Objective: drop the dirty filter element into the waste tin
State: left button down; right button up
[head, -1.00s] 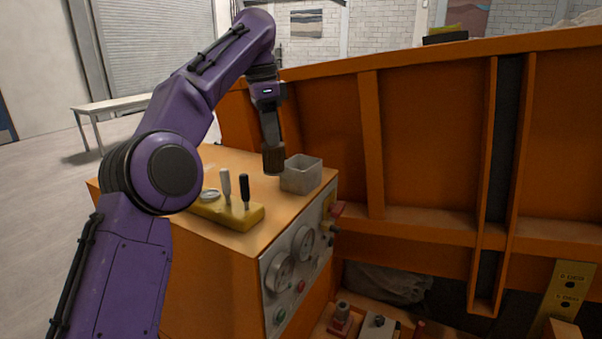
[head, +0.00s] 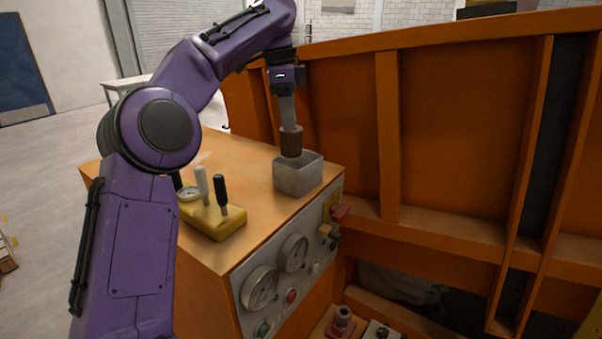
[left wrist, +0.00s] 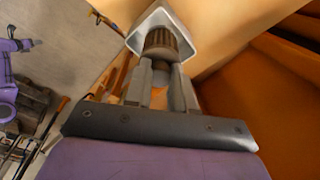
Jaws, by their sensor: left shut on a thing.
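The dirty filter element (head: 291,143) is a brown ribbed cylinder. My left gripper (head: 289,127) is shut on its upper part and holds it upright. The waste tin (head: 296,181) is a grey, square, open box standing on the orange cabinet top. The filter's lower end is at the tin's opening; I cannot tell whether it is inside the rim. In the left wrist view the filter (left wrist: 163,40) lies between the fingertips (left wrist: 160,62), with the tin's pale rim (left wrist: 184,28) around it. My right gripper is not in view.
The orange cabinet (head: 245,160) carries a yellow lever block (head: 215,221) with upright levers, left of the tin. Gauges (head: 260,288) and knobs are on its front panel. A tall orange ribbed wall (head: 345,120) rises close behind and right of the tin.

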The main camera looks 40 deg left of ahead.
pick_arm(q)
notch_tip(320, 180, down, 3)
jog(key=shift+s+a+r, duration=0.1)
jog(key=shift+w+f, duration=0.3)
jog(key=shift+w, duration=0.05)
jog(key=c, duration=0.9)
grip_release()
jog(key=shift+s+r, duration=0.15)
jog(key=shift+s, duration=0.15)
jog(key=shift+o, duration=0.2)
jog(key=shift+w, duration=0.1)
